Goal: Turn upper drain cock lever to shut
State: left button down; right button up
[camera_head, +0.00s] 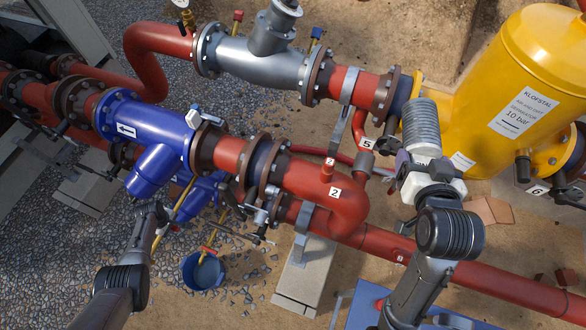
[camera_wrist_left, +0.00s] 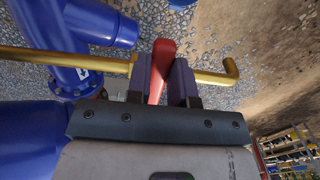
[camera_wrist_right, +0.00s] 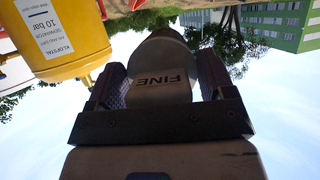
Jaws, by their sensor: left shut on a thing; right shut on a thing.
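In the left wrist view, a red lever (camera_wrist_left: 163,62) stands crosswise to a brass pipe (camera_wrist_left: 60,60) that runs left to right and bends at its right end. My left gripper (camera_wrist_left: 158,84) is shut on this lever, with a finger on each side. In the head view, a brass drain pipe (camera_head: 186,198) shows beside my left arm; the lever and fingertips are hard to make out there. My right gripper (camera_wrist_right: 162,84) is shut on a grey cylinder marked FINE (camera_wrist_right: 161,97); this ribbed cylinder (camera_head: 420,122) is held left of the yellow tank in the head view.
A blue strainer body (camera_head: 150,130) stands close to my left gripper. A blue bucket (camera_head: 203,271) sits on the gravel under another brass drain. Red pipes (camera_head: 330,205) cross the middle. The yellow separator tank (camera_head: 540,75) stands at the right.

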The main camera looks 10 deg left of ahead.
aim_at(430, 137)
dwell(0.3)
pick_arm(q)
jog(key=c, duration=1)
grip_release()
pick_arm(e)
notch_tip(430, 137, up, 5)
jog(key=p, duration=0.5)
jog(key=shift+r, duration=0.15)
pick_arm(q)
notch_tip(430, 137, up, 12)
jog(key=shift+p, duration=0.3)
pick_arm(e)
jog(key=shift+r, duration=0.15)
